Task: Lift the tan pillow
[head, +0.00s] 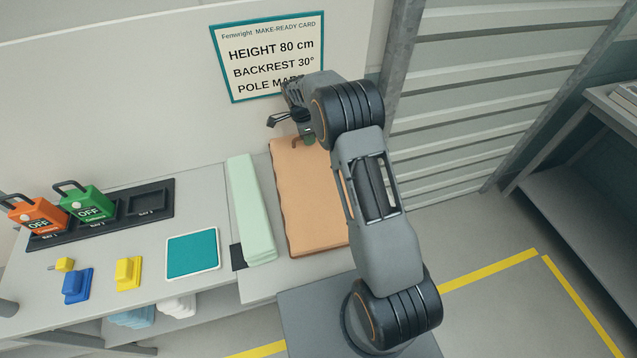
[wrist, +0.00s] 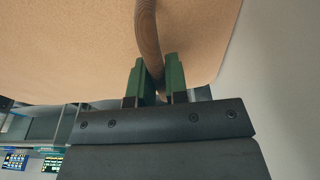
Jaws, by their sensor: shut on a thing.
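The tan pillow (head: 303,205) is at the right end of the grey bench, right of a pale green folded cloth. A brown loop handle (head: 299,142) stands at its far end, near the wall. In the wrist view the pillow (wrist: 70,50) fills most of the upper part, and the wood-toned loop (wrist: 148,35) runs down between the green fingers. My gripper (wrist: 156,78) is shut on this loop. In the head view my gripper (head: 306,138) is partly hidden by my arm. Whether the pillow is clear of the bench cannot be told.
The pale green cloth (head: 252,210) lies close along the pillow's left side. A teal pad (head: 193,253), yellow (head: 129,273) and blue (head: 77,286) blocks, and orange and green switches (head: 88,203) stand further left. The wall card (head: 268,55) is behind my gripper; a slatted shutter (head: 470,90) is right.

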